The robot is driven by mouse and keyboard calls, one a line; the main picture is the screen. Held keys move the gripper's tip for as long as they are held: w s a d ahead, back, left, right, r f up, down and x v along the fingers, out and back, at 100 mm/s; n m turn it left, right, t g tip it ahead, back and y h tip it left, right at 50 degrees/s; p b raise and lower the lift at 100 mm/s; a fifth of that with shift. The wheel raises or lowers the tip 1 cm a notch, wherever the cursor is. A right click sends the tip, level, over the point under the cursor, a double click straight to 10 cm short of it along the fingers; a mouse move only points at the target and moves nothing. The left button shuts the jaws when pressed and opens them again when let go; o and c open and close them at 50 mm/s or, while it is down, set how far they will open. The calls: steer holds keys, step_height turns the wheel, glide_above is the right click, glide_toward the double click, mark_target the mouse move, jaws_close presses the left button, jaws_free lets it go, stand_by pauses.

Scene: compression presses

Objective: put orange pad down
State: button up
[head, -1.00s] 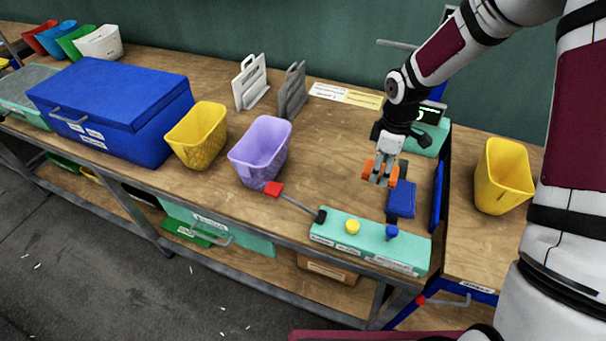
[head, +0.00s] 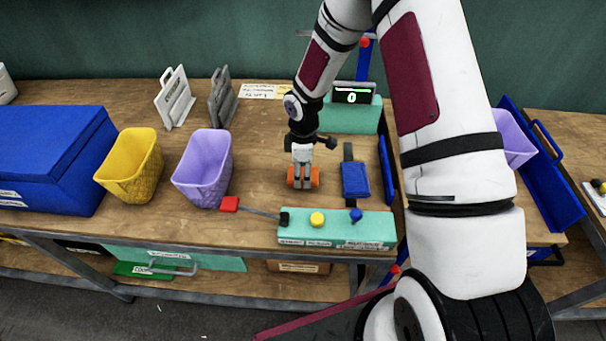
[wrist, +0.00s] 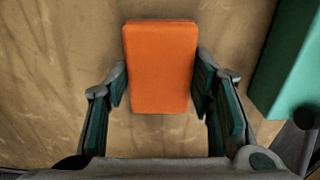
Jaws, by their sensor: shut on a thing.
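The orange pad (head: 315,178) is between the fingers of my gripper (head: 303,180), low over the wooden bench top. In the wrist view the pad (wrist: 160,65) fills the space between the two fingertips, its flat orange face towards the camera. My gripper is shut on it. In the head view the fingers cover the middle of the pad, so only its two sides show. I cannot tell whether its underside touches the wood.
A teal control box (head: 300,229) with yellow and blue buttons and a red-ended lever stands in front. A teal press with a display (head: 350,115) is behind. A purple bin (head: 203,170) and yellow bin (head: 130,168) stand left. Bare wood lies between purple bin and gripper.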

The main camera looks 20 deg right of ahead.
steer(key=shift+f, duration=0.75)
steer(key=shift+f, duration=0.1)
steer(key=o, duration=1.2)
